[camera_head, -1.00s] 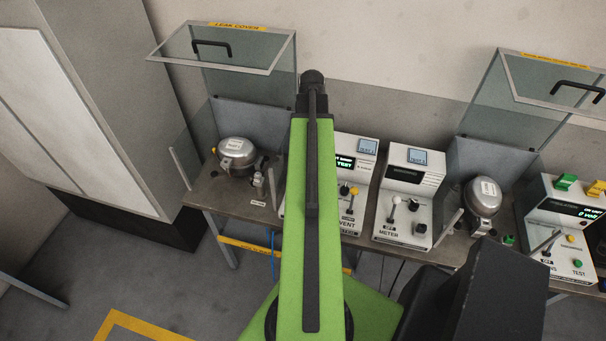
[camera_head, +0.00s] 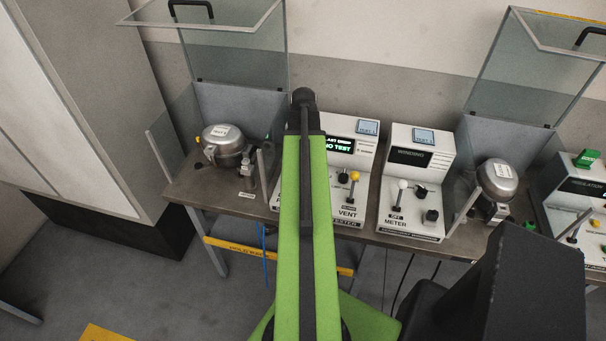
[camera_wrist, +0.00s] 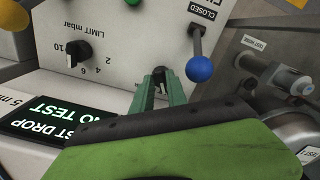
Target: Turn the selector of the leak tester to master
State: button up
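The leak tester (camera_head: 350,149) is a white box behind my green arm in the head view. Its display (camera_head: 341,145) reads NO TEST; VENT shows lower down. In the wrist view its panel (camera_wrist: 120,20) appears upside down, with a black LIMIT mbar knob (camera_wrist: 78,52) and a blue-ball lever (camera_wrist: 200,69) by a CLOSED label. My gripper (camera_wrist: 161,80) has two green fingers, slightly apart, over the panel between knob and lever. A small dark part shows between the tips; I cannot tell if it is the selector or touched. No MASTER label is readable. My arm hides the gripper in the head view.
The winding meter (camera_head: 416,165) stands right of the tester. Silver compressors stand at left (camera_head: 226,140) and right (camera_head: 497,178), near raised clear covers. The insulation tester (camera_head: 575,195) is at far right. The yellow-ball lever (camera_head: 354,177) rises from the tester's panel.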

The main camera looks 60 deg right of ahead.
jog(key=shift+f, duration=0.7)
jog(key=shift+r, duration=0.1)
grip_shut()
jog(key=shift+m, duration=0.3)
jog(key=m, duration=0.5)
jog(key=shift+w+a+m, duration=0.15)
jog(key=shift+w+m, duration=0.05)
jog(key=shift+m, duration=0.1)
jog(key=m, duration=0.5)
jog(key=shift+w+m, duration=0.2)
jog(key=shift+m, duration=0.1)
